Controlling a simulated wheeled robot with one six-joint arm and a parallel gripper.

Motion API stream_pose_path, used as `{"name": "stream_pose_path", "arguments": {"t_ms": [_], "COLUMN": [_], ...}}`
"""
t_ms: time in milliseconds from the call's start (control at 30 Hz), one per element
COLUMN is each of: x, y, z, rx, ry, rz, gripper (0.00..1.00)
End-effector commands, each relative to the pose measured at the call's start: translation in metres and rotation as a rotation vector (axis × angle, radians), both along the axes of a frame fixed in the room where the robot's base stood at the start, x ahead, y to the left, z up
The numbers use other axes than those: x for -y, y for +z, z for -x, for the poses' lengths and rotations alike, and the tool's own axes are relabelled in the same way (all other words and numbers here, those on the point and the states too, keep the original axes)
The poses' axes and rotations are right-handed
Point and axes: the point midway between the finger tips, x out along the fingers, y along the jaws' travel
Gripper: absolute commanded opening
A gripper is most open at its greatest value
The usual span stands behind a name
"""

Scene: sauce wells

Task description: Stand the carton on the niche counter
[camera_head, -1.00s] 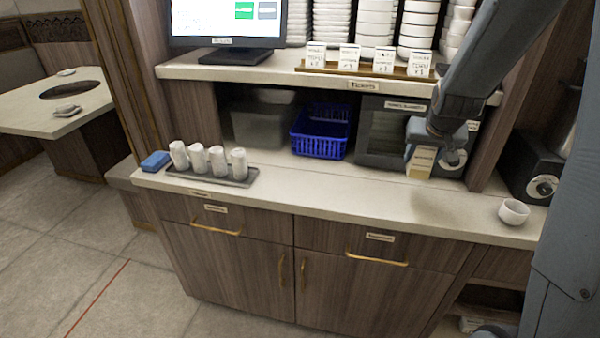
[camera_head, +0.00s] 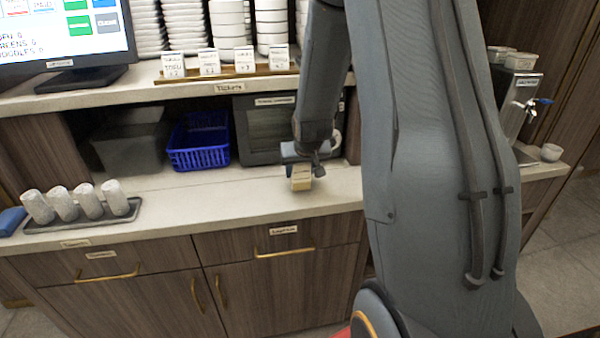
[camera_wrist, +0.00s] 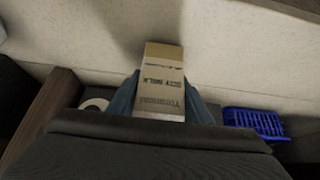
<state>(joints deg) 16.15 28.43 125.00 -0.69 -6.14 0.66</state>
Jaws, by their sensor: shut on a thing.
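My gripper (camera_head: 302,165) is shut on a small tan and white carton (camera_head: 301,178), in front of the dark oven and over the niche counter (camera_head: 230,194). I cannot tell whether the carton's base touches the counter. My arm hides the right part of the counter in the head view.
A blue basket (camera_head: 199,142), a grey bin (camera_head: 131,147) and the dark oven (camera_head: 270,128) stand at the niche's back. A tray (camera_head: 62,224) with several rolled towels is at left. A ticket shelf (camera_head: 120,96) overhangs the niche. Counter between tray and carton is clear.

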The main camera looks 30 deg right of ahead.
Motion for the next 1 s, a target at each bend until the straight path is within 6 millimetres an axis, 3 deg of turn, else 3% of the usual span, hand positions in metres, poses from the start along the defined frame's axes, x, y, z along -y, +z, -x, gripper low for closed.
{"name": "stream_pose_path", "arguments": {"t_ms": [467,500,567,600,1000], "x": [0.0002,0.0000,0.0000,0.0000,-0.0003], "y": [-0.0118,-0.0121,-0.0119,-0.0119,-0.0055], "z": [-0.0007,0.0002,0.0002,0.0002,0.0013], "rx": [0.002,0.000,0.000,0.000,0.002], "ry": [0.000,0.000,0.000,0.000,0.000], "rz": [0.001,0.000,0.000,0.000,0.001], "gripper": [0.01,0.50,0.60,0.64,0.64]}}
